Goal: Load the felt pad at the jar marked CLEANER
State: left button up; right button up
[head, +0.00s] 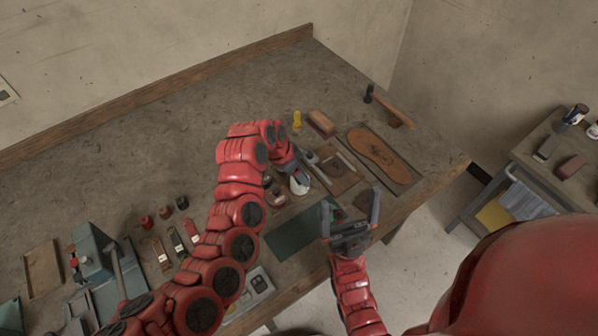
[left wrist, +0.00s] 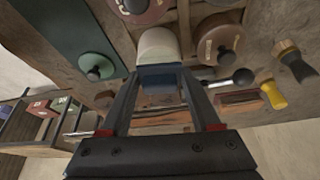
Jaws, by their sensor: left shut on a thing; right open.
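My left gripper (left wrist: 158,80) is shut on a cream-topped, rounded piece, seemingly the felt pad (left wrist: 158,45). In the head view my left gripper (head: 289,160) is at the middle of the bench, and a white piece (head: 299,184) shows at its tip. Two round brown-red lidded jars lie close to the pad in the left wrist view: one right of it (left wrist: 219,40) and one above it (left wrist: 142,8). Their lettering is too small to read, so I cannot tell which is CLEANER. My right gripper (head: 350,214) is open and empty near the bench's front edge.
A green mat (head: 296,236) lies in front of the jars. A shoe sole (head: 379,155), a hammer (head: 388,106), a brush (head: 321,123) and a yellow-handled tool (head: 297,119) lie behind and right. The back of the bench is clear.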

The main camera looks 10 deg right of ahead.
dwell(0.6)
pick_arm(q)
jog(key=shift+r+p, duration=0.3)
jog(key=shift+r, duration=3.15)
jog(key=shift+f, duration=0.1)
